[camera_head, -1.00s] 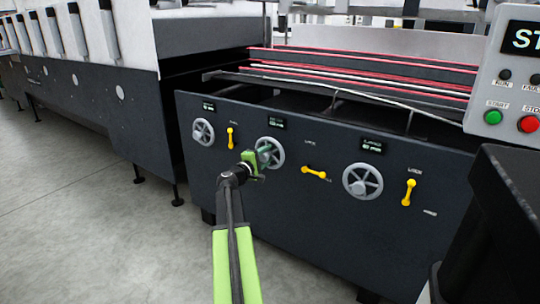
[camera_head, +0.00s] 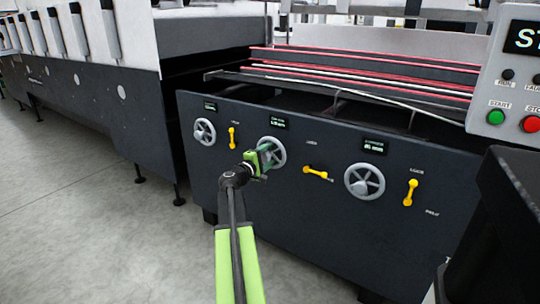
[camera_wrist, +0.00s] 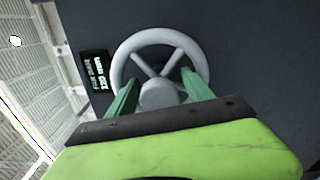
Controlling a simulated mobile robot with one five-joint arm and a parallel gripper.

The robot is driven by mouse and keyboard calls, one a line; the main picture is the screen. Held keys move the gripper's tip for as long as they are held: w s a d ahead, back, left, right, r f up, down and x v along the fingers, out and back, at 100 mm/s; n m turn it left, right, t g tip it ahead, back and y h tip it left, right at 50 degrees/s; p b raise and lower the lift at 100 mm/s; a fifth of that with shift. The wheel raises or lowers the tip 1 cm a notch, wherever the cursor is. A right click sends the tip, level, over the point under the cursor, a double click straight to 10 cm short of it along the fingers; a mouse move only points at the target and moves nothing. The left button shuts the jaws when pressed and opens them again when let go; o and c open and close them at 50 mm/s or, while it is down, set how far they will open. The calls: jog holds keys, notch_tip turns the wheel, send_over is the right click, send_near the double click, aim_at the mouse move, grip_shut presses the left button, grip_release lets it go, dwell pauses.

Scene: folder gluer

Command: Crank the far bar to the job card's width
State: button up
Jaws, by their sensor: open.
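Three grey handwheels sit on the dark machine panel in the head view. My gripper (camera_head: 262,160) is at the middle handwheel (camera_head: 278,148), under a small display (camera_head: 277,122) that is too blurred to read surely. In the wrist view my gripper (camera_wrist: 160,98) is open, its two green fingers spread on either side of the wheel's hub (camera_wrist: 158,94). Whether the fingers touch the spokes I cannot tell. Beside this wheel is a yellow lever (camera_head: 317,173), lying nearly level. The job card is not seen.
The left handwheel (camera_head: 204,132) and its yellow lever (camera_head: 232,138) stand upright-lever side by side. The right handwheel (camera_head: 364,181) has another upright yellow lever (camera_head: 410,192). A control box (camera_head: 510,85) with green and red buttons is at right. Grey floor (camera_head: 80,220) is clear at left.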

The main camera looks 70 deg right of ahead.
jog(key=w+a, duration=0.3)
jog(key=a, duration=1.4)
